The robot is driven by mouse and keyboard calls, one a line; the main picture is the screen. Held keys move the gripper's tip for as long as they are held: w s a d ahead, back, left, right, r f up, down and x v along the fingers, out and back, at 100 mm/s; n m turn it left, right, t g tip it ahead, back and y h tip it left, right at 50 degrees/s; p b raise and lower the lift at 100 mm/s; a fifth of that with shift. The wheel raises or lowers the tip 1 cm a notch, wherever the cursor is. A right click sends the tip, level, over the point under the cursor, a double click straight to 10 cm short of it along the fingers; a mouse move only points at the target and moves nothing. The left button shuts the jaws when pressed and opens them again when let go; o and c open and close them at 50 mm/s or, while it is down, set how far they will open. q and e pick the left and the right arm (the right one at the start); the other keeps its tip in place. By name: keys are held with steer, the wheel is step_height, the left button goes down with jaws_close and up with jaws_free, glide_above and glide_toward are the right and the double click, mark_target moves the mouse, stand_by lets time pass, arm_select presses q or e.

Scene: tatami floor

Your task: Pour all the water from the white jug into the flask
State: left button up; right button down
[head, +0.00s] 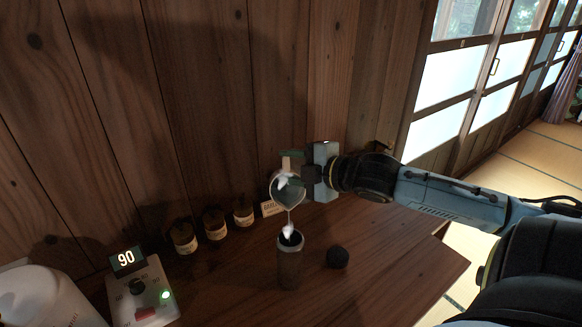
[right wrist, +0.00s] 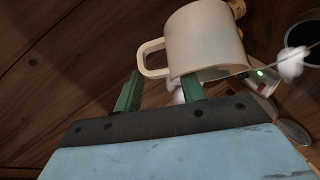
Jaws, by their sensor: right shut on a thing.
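The white jug (head: 286,189) is tilted above the flask, its open mouth turned towards the head camera. A thin stream with white blobs runs down from it to the mouth of the dark cylindrical flask (head: 290,268), which stands upright on the table. My right gripper (head: 296,162) is shut on the jug's handle. In the right wrist view the green fingers (right wrist: 160,90) are at the handle of the white jug (right wrist: 205,40), and the flask's round opening (right wrist: 303,36) shows at the right edge. How much water is left in the jug is hidden. My left gripper is not in view.
Several small corked jars (head: 214,224) and a small label card (head: 270,207) stand along the wooden wall. A device reading 90 (head: 140,291) and a large white container (head: 45,299) are at the left.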

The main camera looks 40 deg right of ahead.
steer(key=shift+s+a+r+n+t+b, duration=0.35)
steer(key=shift+s+a+n+t+b, duration=0.3)
steer(key=shift+s+n+t+b, duration=0.25)
stand_by(1.8)
steer(key=shift+w, duration=0.1)
